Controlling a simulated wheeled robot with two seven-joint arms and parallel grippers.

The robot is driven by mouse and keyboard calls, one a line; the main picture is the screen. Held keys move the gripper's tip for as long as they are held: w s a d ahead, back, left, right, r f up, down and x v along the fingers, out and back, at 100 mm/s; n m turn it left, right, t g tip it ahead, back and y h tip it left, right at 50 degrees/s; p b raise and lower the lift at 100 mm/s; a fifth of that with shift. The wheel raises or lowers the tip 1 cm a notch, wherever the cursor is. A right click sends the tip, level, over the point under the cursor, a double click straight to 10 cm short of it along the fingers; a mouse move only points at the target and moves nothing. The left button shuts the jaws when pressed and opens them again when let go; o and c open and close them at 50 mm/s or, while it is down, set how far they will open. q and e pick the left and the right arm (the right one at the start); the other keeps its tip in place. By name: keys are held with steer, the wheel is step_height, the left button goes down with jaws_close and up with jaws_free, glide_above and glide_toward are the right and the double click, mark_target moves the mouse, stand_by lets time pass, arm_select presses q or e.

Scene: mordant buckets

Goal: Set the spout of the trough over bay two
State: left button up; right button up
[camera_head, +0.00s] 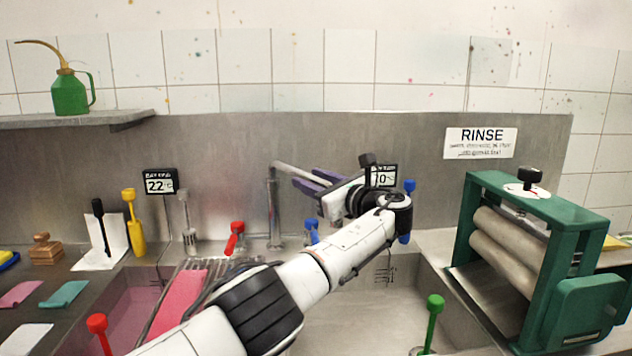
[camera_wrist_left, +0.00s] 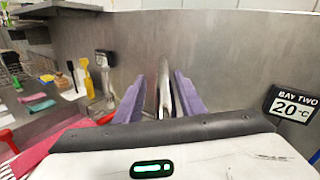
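The grey spout (camera_head: 291,170) tops an upright metal post (camera_head: 273,215) at the back of the trough and slants to the right. My left gripper (camera_head: 308,183) has purple fingers either side of the spout. In the left wrist view the spout (camera_wrist_left: 164,82) stands between the two fingers (camera_wrist_left: 160,100), with a visible gap at the left finger; contact on the right is unclear. The bay two sign (camera_wrist_left: 293,103) reads 20°C; in the head view my wrist partly covers it (camera_head: 383,175). The right basin (camera_head: 350,325) below that sign is partly hidden by my arm. My right gripper is out of view.
A red handle (camera_head: 234,237) and a blue handle (camera_head: 312,231) flank the post. A red cloth (camera_head: 180,300) lies on a rack over the left basin. A green roller press (camera_head: 540,260) stands right. A green-topped rod (camera_head: 433,308) rises from the right basin.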

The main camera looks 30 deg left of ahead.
arm_select(q)
steer(key=shift+w+d, duration=0.1)
steer(key=shift+d, duration=0.3)
steer(key=shift+d+f, duration=0.1)
steer(key=shift+d, duration=0.25)
steer(key=b+v, duration=0.1)
steer(key=v, duration=0.8)
steer(key=shift+s, duration=0.3)
steer(key=shift+d, duration=0.15)
steer(key=shift+c, duration=0.2)
